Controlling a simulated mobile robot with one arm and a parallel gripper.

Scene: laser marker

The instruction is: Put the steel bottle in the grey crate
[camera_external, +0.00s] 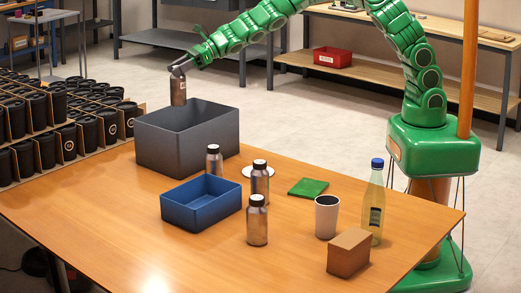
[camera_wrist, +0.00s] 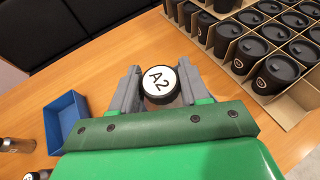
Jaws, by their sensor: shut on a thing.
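My gripper (camera_external: 180,66) is shut on a steel bottle (camera_external: 178,90) and holds it upright above the table. In the external view the bottle's lower end shows just over the far rim of the grey crate (camera_external: 185,150). In the wrist view the bottle's black-rimmed lid (camera_wrist: 160,82), marked A2, sits between the two fingers of my gripper (camera_wrist: 158,88). I cannot make out the grey crate in the wrist view. Three other steel bottles stand on the table: one near the crate (camera_external: 214,161), one in the middle (camera_external: 260,178) and one in front (camera_external: 257,222).
A blue bin (camera_external: 202,212) sits in front of the crate. Cartons of black lidded cups (camera_external: 60,135) stand at the left.

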